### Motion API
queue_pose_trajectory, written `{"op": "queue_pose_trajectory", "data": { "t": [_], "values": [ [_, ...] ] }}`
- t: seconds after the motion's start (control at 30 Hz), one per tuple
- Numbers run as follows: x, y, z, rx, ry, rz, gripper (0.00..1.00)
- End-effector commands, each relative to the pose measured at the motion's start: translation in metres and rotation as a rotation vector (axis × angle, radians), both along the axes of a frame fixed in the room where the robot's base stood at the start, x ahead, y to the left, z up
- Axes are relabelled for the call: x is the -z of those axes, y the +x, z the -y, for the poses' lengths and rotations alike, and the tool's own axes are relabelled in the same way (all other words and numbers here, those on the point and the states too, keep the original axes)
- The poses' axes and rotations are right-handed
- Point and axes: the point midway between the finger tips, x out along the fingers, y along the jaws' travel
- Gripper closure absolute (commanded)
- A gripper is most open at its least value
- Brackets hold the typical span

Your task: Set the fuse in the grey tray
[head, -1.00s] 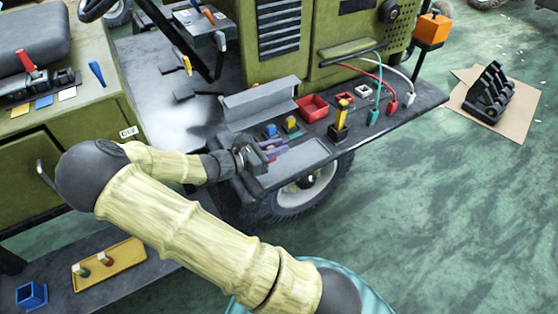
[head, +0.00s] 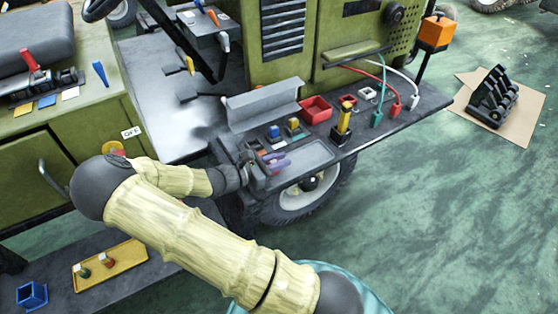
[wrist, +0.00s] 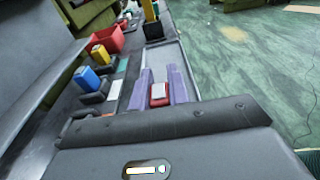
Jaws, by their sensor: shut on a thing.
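My gripper (wrist: 159,88) has purple fingers, shut on a small red fuse (wrist: 159,97) with a pale top, seen in the wrist view. The shallow tray also shows in the wrist view (wrist: 172,58), beyond and around the fingers. Whether the fuse touches the tray floor cannot be told. A blue fuse-like block (head: 274,132) and a yellow one (head: 293,124) stand in dark holders behind the tray.
A red open bin (head: 316,108) and a yellow-handled upright tool (head: 343,120) stand past the tray. A grey angled panel (head: 262,104) rises behind the blocks. Red, teal and white cables (head: 385,90) lie to the right. The shelf's front edge runs along the tray.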

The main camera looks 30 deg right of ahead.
Motion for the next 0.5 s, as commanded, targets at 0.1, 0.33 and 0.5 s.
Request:
{"op": "queue_pose_trajectory", "data": {
  "t": [0.1,0.33,0.5],
  "values": [
    [0.0024,0.0000,0.0001,0.000,0.000,0.000,1.00],
    [0.0027,0.0000,0.0001,0.000,0.000,0.000,0.61],
    [0.0026,0.0000,0.0001,0.000,0.000,0.000,0.61]
  ]
}}
